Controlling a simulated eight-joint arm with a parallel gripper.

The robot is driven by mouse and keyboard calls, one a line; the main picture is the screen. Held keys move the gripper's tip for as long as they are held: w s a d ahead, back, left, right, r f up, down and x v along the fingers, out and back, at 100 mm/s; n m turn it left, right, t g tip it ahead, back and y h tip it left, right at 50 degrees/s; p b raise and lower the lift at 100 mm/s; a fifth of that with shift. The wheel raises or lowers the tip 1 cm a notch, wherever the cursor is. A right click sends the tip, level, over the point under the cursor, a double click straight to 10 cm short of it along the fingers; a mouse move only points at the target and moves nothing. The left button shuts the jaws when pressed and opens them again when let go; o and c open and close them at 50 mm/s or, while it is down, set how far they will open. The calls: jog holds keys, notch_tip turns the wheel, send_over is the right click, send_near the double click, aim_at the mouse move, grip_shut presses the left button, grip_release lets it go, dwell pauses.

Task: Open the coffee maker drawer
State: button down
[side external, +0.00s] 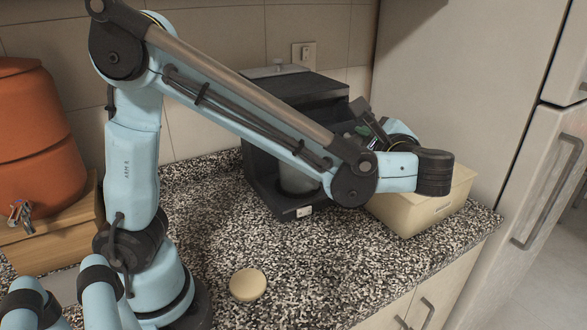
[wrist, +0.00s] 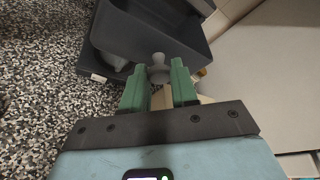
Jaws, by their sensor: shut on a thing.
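The black coffee maker (side external: 290,88) stands against the tiled wall, with a pale cup or jug (side external: 297,178) in its lower recess. In the wrist view a dark, tray-like drawer (wrist: 150,32) with raised edges fills the top middle. Its small grey knob (wrist: 158,60) sits at the near edge. My gripper (wrist: 158,76) has its green fingers on either side of the knob and is shut on it. In the side view my gripper (side external: 360,132) is at the coffee maker's front right, partly hidden by my arm. How far the drawer is out is hard to tell.
A cream box (side external: 425,205) stands right of the coffee maker, under my wrist, close to the fridge (side external: 470,80). An orange dispenser (side external: 38,135) on a wooden stand is at left. A round tan object (side external: 248,284) lies on the speckled counter (side external: 340,265), otherwise clear in front.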

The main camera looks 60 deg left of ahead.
jog(key=shift+d, duration=0.2)
jog(key=c, duration=0.9)
grip_release()
jog(key=shift+o, duration=0.2)
jog(key=shift+d, duration=0.1)
jog(key=v, duration=0.7)
jog(key=shift+s, duration=0.1)
